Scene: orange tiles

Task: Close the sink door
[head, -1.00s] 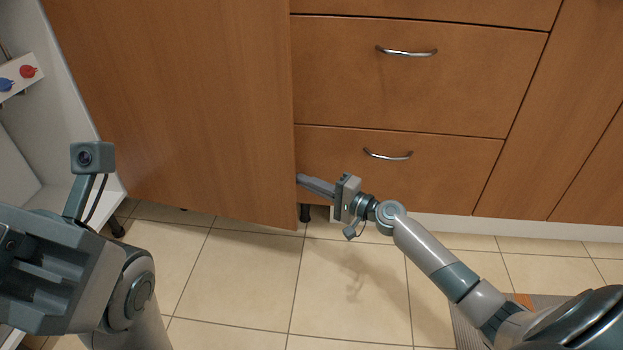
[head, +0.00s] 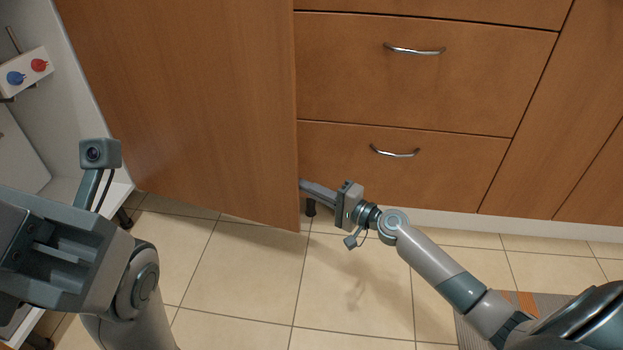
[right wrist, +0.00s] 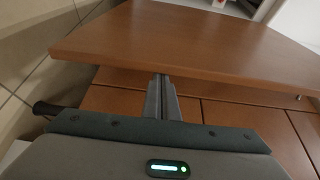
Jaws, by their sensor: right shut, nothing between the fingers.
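The sink door (head: 200,100) is a brown wood panel standing open in front of the cabinet. Its lower right corner hangs over the floor. It also shows as the brown board across the top of the right wrist view (right wrist: 190,40). My right gripper (head: 303,185) is shut and empty at the door's right edge, low down, between the door and the drawer fronts. Its fingers also show in the right wrist view (right wrist: 161,95), reaching to the door's edge; I cannot tell whether they touch it. My left gripper's body (head: 50,255) is at lower left; its fingers cannot be made out.
The white cabinet interior (head: 90,80) shows left of the door, with red and blue knobs (head: 27,72). Drawers (head: 415,85) with metal handles lie to the right. The tiled floor (head: 240,270) is clear below the door. A striped mat (head: 500,303) lies at lower right.

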